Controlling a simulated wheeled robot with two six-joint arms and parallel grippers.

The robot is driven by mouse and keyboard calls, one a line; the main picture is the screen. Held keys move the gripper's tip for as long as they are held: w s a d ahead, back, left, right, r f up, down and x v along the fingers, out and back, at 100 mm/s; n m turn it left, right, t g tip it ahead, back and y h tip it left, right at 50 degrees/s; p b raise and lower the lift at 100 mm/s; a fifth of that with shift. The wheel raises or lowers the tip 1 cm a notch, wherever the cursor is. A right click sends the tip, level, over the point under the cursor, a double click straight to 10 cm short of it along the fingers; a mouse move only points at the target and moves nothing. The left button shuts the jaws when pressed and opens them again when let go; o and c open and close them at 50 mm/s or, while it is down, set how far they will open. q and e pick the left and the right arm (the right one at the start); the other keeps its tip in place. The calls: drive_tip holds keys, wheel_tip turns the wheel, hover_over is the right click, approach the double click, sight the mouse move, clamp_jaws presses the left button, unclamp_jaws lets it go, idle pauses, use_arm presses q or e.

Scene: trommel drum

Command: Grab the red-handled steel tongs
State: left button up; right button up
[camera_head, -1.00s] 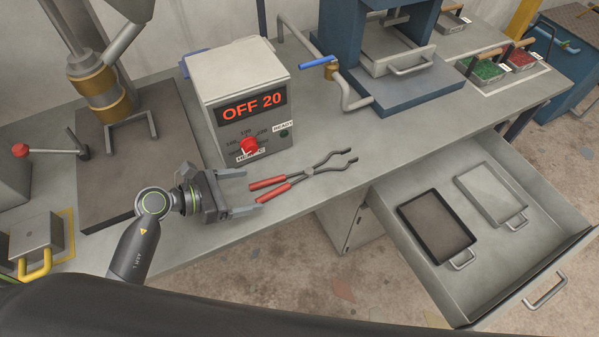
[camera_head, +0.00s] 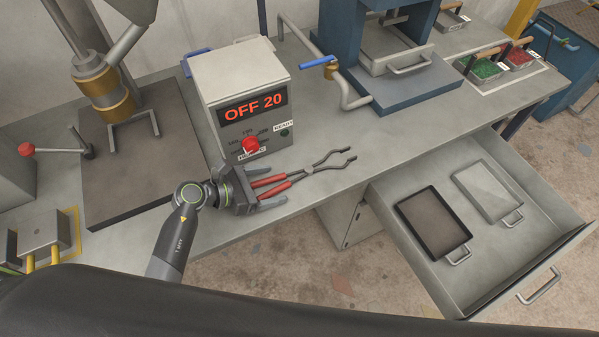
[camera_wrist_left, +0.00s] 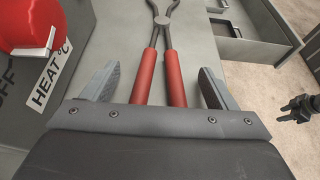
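The steel tongs (camera_head: 319,168) lie on the grey bench, with two red handles (camera_head: 273,185) pointing toward my left gripper and the jaws away to the right. My left gripper (camera_head: 277,186) is open, with its fingers on either side of the handle ends. In the left wrist view the red handles (camera_wrist_left: 159,78) lie between the two spread fingers (camera_wrist_left: 158,88), with a gap on each side. The handle ends are hidden behind the gripper body. A dark gripper (camera_wrist_left: 300,109) at the right edge of the wrist view looks like my right one; its opening is unclear.
A heater control box (camera_head: 243,95) reading "OFF 20" stands just behind the tongs; its red knob (camera_wrist_left: 28,24) is close to the left gripper. A blue press (camera_head: 385,60) stands farther back. An open drawer (camera_head: 415,257) with two trays juts out at right.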

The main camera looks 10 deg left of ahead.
use_arm(q)
drive_tip(key=c, duration=1.1)
drive_tip(key=shift+c, duration=0.2)
drive_tip(key=shift+r, duration=0.15)
